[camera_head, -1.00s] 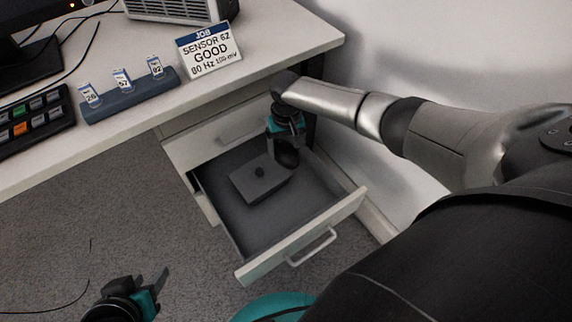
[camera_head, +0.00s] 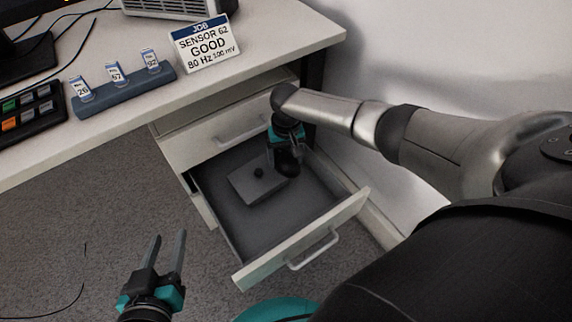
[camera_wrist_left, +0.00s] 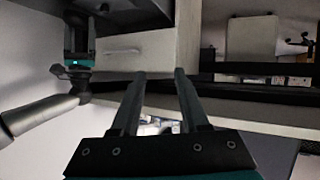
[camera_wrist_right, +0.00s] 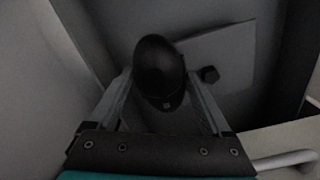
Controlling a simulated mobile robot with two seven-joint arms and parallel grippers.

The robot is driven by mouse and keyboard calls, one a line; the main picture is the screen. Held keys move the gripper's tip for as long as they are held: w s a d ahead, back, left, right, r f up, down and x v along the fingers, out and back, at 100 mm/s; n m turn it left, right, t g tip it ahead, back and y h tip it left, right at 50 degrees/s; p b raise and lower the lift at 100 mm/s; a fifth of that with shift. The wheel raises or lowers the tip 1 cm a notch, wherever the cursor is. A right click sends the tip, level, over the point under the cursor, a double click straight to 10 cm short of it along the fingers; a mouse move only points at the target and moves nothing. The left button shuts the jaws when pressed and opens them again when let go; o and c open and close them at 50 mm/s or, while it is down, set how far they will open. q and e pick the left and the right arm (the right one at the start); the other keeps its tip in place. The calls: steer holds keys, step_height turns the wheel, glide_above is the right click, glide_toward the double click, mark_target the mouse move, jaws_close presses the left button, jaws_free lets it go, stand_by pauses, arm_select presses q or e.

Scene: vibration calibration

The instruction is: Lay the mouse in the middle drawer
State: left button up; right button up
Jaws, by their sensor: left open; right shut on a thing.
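The mouse (camera_wrist_right: 158,65) is a dark, rounded thing between the fingers of my right gripper (camera_wrist_right: 160,78). In the head view my right gripper (camera_head: 285,146) hangs over the back of the open drawer (camera_head: 300,248), shut on the mouse (camera_head: 287,163). I cannot tell whether the mouse touches the drawer floor. The open drawer sits below a shut drawer front (camera_head: 228,130); whether another drawer lies beneath is hidden. My left gripper (camera_head: 168,236) is open and empty over the carpet, left of the drawer; its spread fingers also show in the left wrist view (camera_wrist_left: 160,74).
A grey flat box (camera_head: 245,189) with a black knob lies in the drawer beside the mouse. The drawer's front part is clear. On the desk (camera_head: 115,140) stand a sign (camera_head: 206,42), a rack of tagged pieces (camera_head: 122,91) and a button panel (camera_head: 30,108).

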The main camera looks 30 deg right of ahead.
mark_target(286, 165)
steer(key=shift+f+b, duration=0.55)
steer(key=shift+f, duration=0.35)
arm_select(q)
steer(key=shift+s+d+r+n+t+h+b, duration=0.2)
steer(key=shift+d+r+t+h, duration=0.3)
steer(key=shift+t, duration=0.4)
steer(key=shift+s+d+r+n+t+h+b, duration=0.15)
steer(key=shift+d+r+t+h, duration=0.15)
steer(key=shift+d+r+t, duration=0.5)
arm_select(e)
steer(key=shift+f, duration=0.55)
arm_select(q)
steer(key=shift+a+f, duration=0.1)
steer(key=shift+f, duration=0.15)
arm_select(e)
steer(key=shift+f, duration=0.25)
steer(key=o, duration=1.2)
